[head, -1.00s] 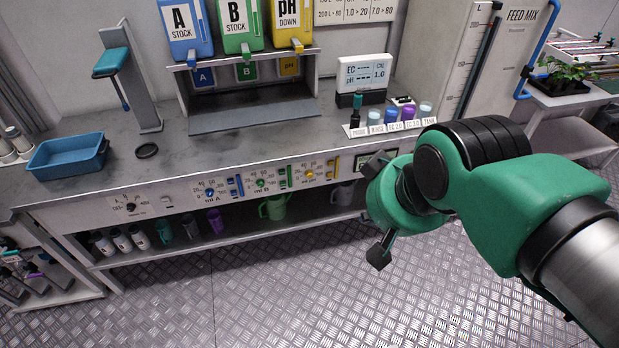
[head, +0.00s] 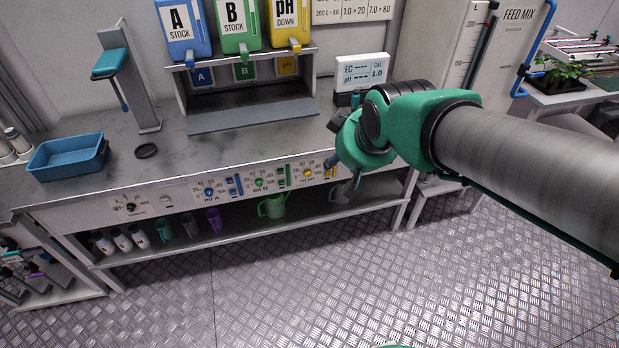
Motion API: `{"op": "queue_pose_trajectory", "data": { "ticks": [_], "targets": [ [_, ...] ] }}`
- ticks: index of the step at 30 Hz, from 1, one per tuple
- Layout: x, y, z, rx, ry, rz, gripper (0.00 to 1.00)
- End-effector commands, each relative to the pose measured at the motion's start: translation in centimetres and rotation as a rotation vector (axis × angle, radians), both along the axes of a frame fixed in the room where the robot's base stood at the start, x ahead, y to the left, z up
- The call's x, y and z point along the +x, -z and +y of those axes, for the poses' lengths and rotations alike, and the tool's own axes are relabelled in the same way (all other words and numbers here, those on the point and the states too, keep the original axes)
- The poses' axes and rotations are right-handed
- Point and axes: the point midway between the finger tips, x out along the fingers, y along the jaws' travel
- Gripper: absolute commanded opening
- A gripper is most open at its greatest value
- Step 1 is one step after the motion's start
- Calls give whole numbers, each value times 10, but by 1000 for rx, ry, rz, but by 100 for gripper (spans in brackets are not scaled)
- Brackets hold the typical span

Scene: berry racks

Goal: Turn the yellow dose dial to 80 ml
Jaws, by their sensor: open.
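The yellow dose dial (head: 308,173) is a small round knob on the bench's white front panel, in the scale at the right end of the dial row. Its setting is too small to read. A yellow slider strip stands just right of it, partly hidden. My gripper (head: 343,172) is open and empty, in front of the panel a little to the right of the yellow dial. It appears apart from the dial. The green wrist hides the panel's right end.
The blue dial (head: 209,192) and green dial (head: 259,183) sit left of the yellow one. A lower shelf holds bottles and a green jug (head: 272,207). A blue tray (head: 68,157) and black ring (head: 147,151) are on the bench. The floor in front is clear.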

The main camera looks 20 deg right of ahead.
Motion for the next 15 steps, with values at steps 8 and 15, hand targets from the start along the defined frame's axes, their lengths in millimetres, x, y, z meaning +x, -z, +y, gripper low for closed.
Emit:
{"op": "queue_pose_trajectory", "data": {
  "ticks": [8, 15],
  "targets": [
    [95, 16, -5, -97, -109, -87, 43],
    [169, 39, -11, -188, -198, -167, 43]
  ]
}}
